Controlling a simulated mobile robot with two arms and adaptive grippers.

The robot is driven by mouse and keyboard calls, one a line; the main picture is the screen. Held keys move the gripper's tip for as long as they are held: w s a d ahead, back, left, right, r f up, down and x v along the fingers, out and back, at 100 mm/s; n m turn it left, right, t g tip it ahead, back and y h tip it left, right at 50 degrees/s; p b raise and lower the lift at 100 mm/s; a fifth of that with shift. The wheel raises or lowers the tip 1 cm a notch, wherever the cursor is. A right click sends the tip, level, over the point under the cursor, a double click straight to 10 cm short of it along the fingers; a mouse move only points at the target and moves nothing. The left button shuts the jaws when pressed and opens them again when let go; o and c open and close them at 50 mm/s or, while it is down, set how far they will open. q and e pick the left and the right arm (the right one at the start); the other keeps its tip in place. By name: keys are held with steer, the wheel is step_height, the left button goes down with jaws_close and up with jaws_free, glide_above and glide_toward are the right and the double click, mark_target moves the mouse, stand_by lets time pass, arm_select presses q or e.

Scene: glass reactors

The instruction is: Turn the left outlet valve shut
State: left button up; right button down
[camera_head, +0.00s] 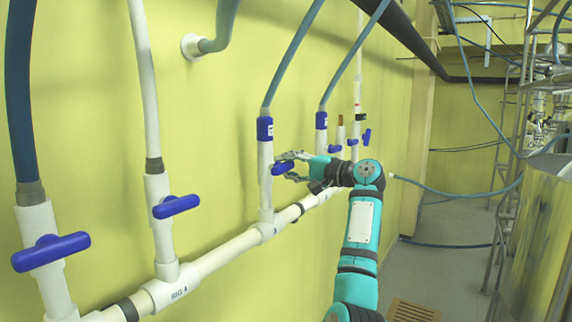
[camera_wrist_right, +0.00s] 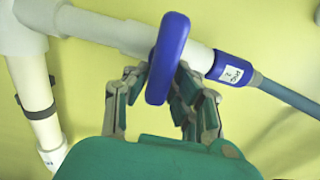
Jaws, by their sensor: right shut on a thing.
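My right gripper (camera_head: 291,165) is at the blue valve handle (camera_head: 281,169) on a white vertical pipe with a blue collar (camera_head: 265,129). In the right wrist view the same handle (camera_wrist_right: 167,58) lies between the fingers of the right gripper (camera_wrist_right: 163,82), which is shut on it. The handle stands across its pipe (camera_wrist_right: 110,32). The collar (camera_wrist_right: 231,69) there has a white label that seems to read RIG 2. Two more blue handles, one at far left (camera_head: 50,251) and one nearer the middle (camera_head: 176,206), also lie across their pipes. My left gripper is out of view.
A white horizontal pipe (camera_head: 220,248) runs along the yellow wall below the valves. Beyond my right gripper are more valved pipes, one with a small blue handle (camera_head: 366,137). A metal vessel (camera_head: 545,245) stands at right. Floor between is mostly clear, with a grate (camera_head: 412,311).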

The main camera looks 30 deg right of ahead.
steer(key=shift+a+f, duration=0.1)
steer(key=shift+f, duration=0.45)
steer(key=c, duration=1.5)
jaws_free()
steer(key=shift+c, duration=0.2)
steer(key=o, duration=0.4)
steer(key=shift+s+r, duration=0.1)
steer(key=shift+r, duration=0.05)
steer(key=shift+d, duration=0.2)
steer(key=shift+r, duration=0.1)
steer(key=v, duration=1.2)
